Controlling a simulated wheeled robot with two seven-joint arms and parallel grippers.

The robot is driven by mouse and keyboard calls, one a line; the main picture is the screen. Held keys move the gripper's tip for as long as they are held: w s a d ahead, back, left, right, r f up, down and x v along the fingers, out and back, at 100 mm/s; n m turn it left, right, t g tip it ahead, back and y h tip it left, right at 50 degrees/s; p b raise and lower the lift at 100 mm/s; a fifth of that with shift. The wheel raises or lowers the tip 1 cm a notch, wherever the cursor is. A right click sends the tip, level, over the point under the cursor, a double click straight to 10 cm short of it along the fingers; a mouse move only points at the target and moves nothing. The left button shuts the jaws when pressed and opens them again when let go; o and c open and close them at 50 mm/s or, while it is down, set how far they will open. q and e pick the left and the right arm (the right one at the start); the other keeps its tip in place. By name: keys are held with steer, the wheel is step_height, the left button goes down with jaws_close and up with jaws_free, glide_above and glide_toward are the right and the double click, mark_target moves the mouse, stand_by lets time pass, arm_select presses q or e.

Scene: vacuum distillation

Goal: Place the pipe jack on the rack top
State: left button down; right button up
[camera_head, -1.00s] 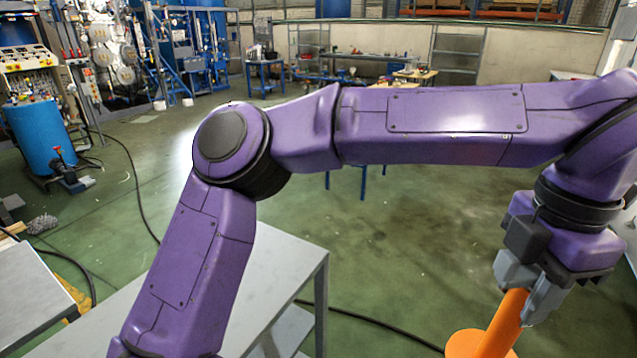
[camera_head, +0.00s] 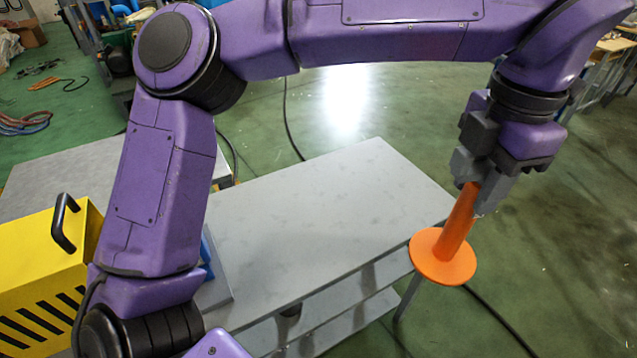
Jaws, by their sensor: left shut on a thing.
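The orange pipe jack (camera_head: 444,257) has a round flat base and a tube. My left gripper (camera_head: 478,192) is shut on the upper end of its tube. The pipe jack hangs tilted, base down, by the right end of the grey rack top (camera_head: 330,210). In the picture its base overlaps the rack's right front edge; I cannot tell its exact height above it. My right gripper is not in view.
A yellow box with a black handle (camera_head: 45,270) stands at the left. A blue item, partly hidden by my arm, is at the rack's left part. The middle of the rack top is clear. Lower shelves (camera_head: 345,318) show beneath. A black cable lies on the floor.

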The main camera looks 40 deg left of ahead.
arm_select(q)
steer(key=w+a+f+n+p, duration=0.15)
steer(key=a+n+p, duration=0.35)
steer(key=a, duration=1.5)
steer(key=w+a+f+m+p, duration=0.1)
steer(key=w+a+f+p, duration=0.5)
steer(key=w+f, duration=0.5)
step_height(320, 180, down, 2)
steer(key=shift+w+a+f, duration=0.1)
steer(key=shift+w+a, duration=0.05)
steer(key=shift+a, duration=0.8)
steer(key=shift+f, duration=0.15)
steer(key=c, duration=0.7)
jaws_free()
steer(key=shift+c, duration=0.2)
